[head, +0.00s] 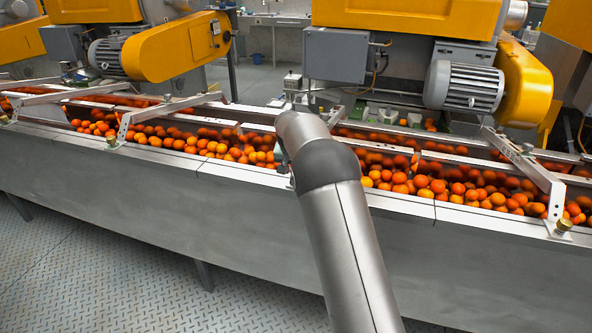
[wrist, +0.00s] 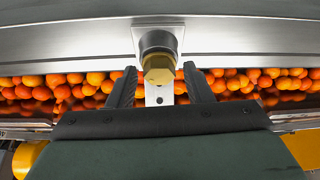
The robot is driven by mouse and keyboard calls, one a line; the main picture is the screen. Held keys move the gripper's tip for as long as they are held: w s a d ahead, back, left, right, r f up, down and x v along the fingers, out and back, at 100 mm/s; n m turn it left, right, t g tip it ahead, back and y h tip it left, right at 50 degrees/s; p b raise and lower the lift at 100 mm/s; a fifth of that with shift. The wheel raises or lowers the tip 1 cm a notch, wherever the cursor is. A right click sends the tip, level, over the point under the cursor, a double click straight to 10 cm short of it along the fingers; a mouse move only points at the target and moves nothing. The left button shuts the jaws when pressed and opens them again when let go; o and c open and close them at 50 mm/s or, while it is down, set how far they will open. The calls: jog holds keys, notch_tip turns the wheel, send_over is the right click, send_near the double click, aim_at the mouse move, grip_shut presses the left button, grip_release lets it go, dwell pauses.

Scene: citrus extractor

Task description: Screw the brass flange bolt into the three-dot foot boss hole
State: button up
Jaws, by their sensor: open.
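The brass flange bolt (wrist: 159,68) shows in the wrist view, its hexagonal head toward the camera. It sits at the near end of a round grey boss (wrist: 157,41) on a metal plate. How deep it is threaded cannot be seen. My gripper (wrist: 161,78) is open, with one dark finger on each side of the bolt head and a visible gap at each side. No dot marks can be made out on the boss. In the head view, my own arm hides the gripper and this bolt.
Oranges (head: 226,142) fill the long metal trough (head: 230,185) behind its front wall. Slanted brackets stand on its edge; the right one has a brass piece (head: 564,224) at its foot, the left one another (head: 111,139). Yellow machines and a grey motor (head: 463,87) stand behind.

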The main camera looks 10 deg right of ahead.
jog(key=shift+d+n, duration=0.1)
jog(key=shift+n, duration=0.2)
jog(key=shift+n+y, duration=0.3)
jog(key=shift+n, duration=0.2)
jog(key=shift+n+y, duration=0.4)
jog(key=shift+n, duration=0.5)
jog(key=shift+t, duration=0.3)
jog(key=shift+d+n+y, duration=0.1)
jog(key=shift+n+y, duration=0.2)
jog(key=shift+n, duration=0.5)
jog(key=c, duration=0.5)
jog(key=shift+m, duration=0.8)
jog(key=shift+c, duration=0.2)
